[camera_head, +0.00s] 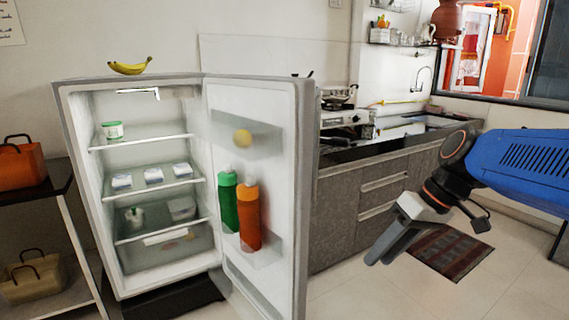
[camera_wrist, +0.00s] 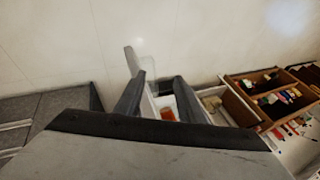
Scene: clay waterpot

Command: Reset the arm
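My gripper (camera_head: 376,260) hangs at the right of the head view, at the end of my blue arm, and points down and to the left. It is in front of the grey kitchen cabinets, in free air, and touches nothing that I can see. In the wrist view the two dark fingers of my gripper (camera_wrist: 158,77) stand apart with nothing held between them. Pale surfaces and a small orange thing show beyond the gap. A clay pot (camera_head: 447,20) stands high at the back right, partly cut off by the frame's top.
The fridge (camera_head: 85,180) stands open at the left, its door (camera_head: 306,150) swung toward the room. Bananas (camera_head: 130,67) lie on top. A counter (camera_head: 350,152) with a stove and sink runs along the back. A mat (camera_head: 440,252) lies on the floor behind my gripper.

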